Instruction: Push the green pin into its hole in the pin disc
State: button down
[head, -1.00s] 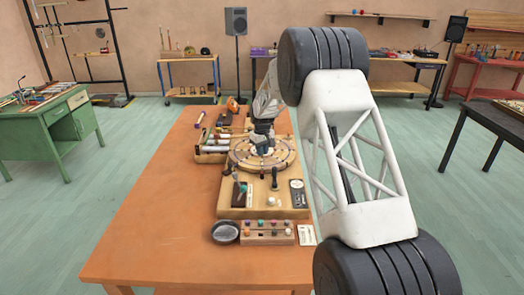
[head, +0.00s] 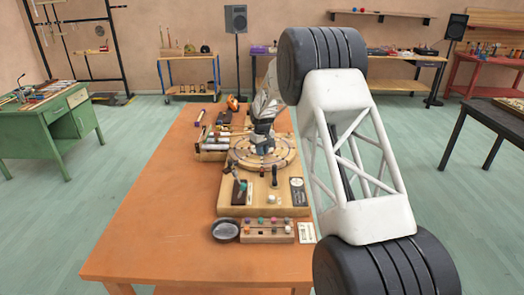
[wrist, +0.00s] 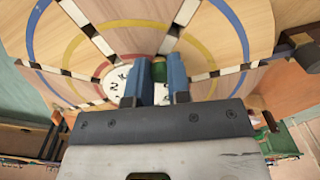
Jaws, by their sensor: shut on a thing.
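The pin disc (head: 241,158) is a round wooden disc on a wooden base on the orange table in the head view. In the wrist view the disc (wrist: 128,40) fills the upper part, with coloured rings, dark-and-white spokes and a white centre with numbers. My gripper (wrist: 158,82) has blue fingers shut on the green pin (wrist: 159,70), over the disc near its white centre. In the head view my gripper (head: 262,146) is above the disc's middle. The pin's lower end and its hole are hidden, so I cannot tell whether it is in.
A wooden block (head: 267,237) with several coloured pegs, a dark round dish (head: 225,231) and a white card (head: 306,233) lie in front of the base. Dark upright posts stand on the base before the disc. The table's left and front are clear.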

jog(key=shift+f, duration=0.15)
dwell(0.4)
jog(key=c, duration=1)
grip_release()
jog(key=shift+r, duration=3.9)
